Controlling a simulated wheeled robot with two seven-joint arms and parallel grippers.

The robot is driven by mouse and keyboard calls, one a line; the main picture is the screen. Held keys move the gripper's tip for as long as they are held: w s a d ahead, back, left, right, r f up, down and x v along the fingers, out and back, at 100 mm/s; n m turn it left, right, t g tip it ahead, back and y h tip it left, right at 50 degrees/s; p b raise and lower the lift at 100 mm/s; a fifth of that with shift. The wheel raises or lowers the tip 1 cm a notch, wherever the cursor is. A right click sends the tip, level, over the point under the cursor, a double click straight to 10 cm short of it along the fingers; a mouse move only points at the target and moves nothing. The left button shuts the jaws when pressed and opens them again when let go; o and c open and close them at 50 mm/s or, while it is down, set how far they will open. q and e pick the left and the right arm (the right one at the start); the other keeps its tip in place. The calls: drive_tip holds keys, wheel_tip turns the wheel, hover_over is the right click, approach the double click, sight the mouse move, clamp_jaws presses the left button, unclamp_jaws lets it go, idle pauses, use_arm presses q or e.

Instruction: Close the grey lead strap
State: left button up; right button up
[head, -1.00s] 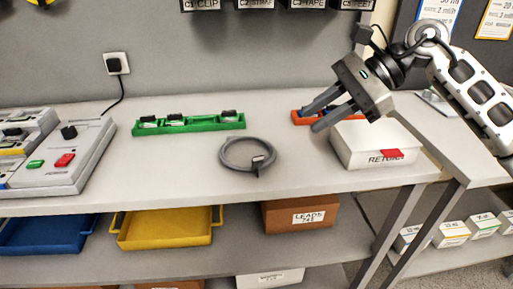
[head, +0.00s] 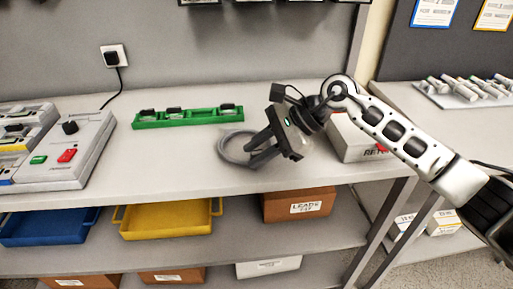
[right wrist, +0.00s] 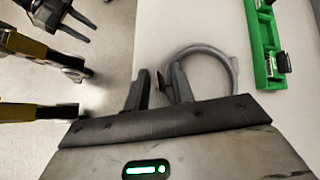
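The grey lead (head: 232,149) lies coiled in a ring on the bench, and it also shows in the right wrist view (right wrist: 232,68). My right gripper (head: 253,153) is over the right side of the coil, pointing down and left. In the right wrist view its two fingers (right wrist: 160,80) are apart, close to the near side of the ring. The strap is hidden by the fingers, and I cannot tell whether they touch it.
A green rack (head: 188,118) with small dark-topped items lies behind the coil. A white returns box (head: 352,138) stands to the right, partly behind my right arm. A grey console (head: 70,150) stands at the left. The bench left of the coil is clear.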

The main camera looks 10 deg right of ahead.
drive_tip(key=shift+a+f, duration=0.15)
drive_tip(key=shift+f, duration=0.1)
clamp_jaws()
